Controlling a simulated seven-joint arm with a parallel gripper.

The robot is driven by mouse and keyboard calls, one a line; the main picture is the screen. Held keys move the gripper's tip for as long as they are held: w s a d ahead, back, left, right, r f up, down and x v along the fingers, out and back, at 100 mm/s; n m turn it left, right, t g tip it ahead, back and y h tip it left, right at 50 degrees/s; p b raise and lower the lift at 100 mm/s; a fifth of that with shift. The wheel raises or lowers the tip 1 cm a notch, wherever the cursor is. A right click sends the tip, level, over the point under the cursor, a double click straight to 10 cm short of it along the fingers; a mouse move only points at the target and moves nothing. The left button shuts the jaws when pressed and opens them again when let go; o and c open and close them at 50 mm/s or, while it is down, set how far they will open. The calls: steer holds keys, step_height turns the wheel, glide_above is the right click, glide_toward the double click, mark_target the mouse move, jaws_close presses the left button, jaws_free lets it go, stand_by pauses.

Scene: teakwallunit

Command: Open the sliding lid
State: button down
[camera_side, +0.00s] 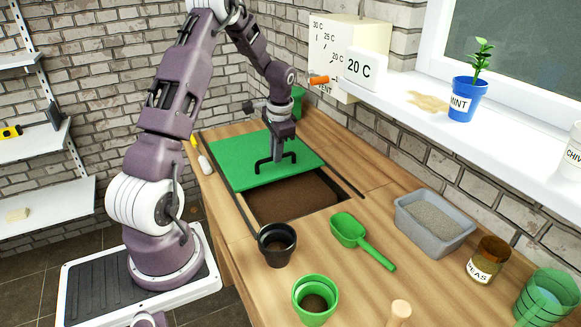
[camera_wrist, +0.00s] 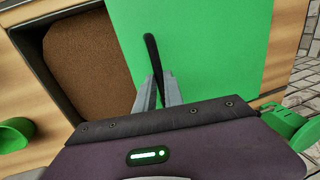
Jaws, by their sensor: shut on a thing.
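The green sliding lid (camera_side: 240,163) lies flat on rails in the wooden bench. It covers the back part of a recessed bin, and brown soil (camera_side: 295,197) shows in the open front part. A black handle (camera_side: 290,157) stands on the lid near its front edge. My gripper (camera_side: 277,158) points down over the lid and is shut on the handle. In the wrist view the fingers (camera_wrist: 160,92) close around the black handle (camera_wrist: 152,55), with the green lid (camera_wrist: 215,50) to the right and soil (camera_wrist: 88,65) to the left.
In front of the opening stand a black pot (camera_side: 277,245), a green scoop (camera_side: 350,232) and a green pot (camera_side: 315,298). A grey tray (camera_side: 435,222) and a PEAS jar (camera_side: 487,262) are at the right. A thermostat box (camera_side: 335,55) with an orange lever (camera_side: 318,79) is behind.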

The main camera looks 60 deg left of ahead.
glide_above(264, 154)
steer(key=shift+w+a, duration=0.1)
steer(key=shift+a, duration=0.05)
stand_by(0.4)
steer(key=c, duration=1.5)
jaws_free()
steer(key=shift+o, duration=0.2)
step_height(264, 154, up, 7)
steer(key=d, duration=0.1)
steer(key=shift+d, duration=0.25)
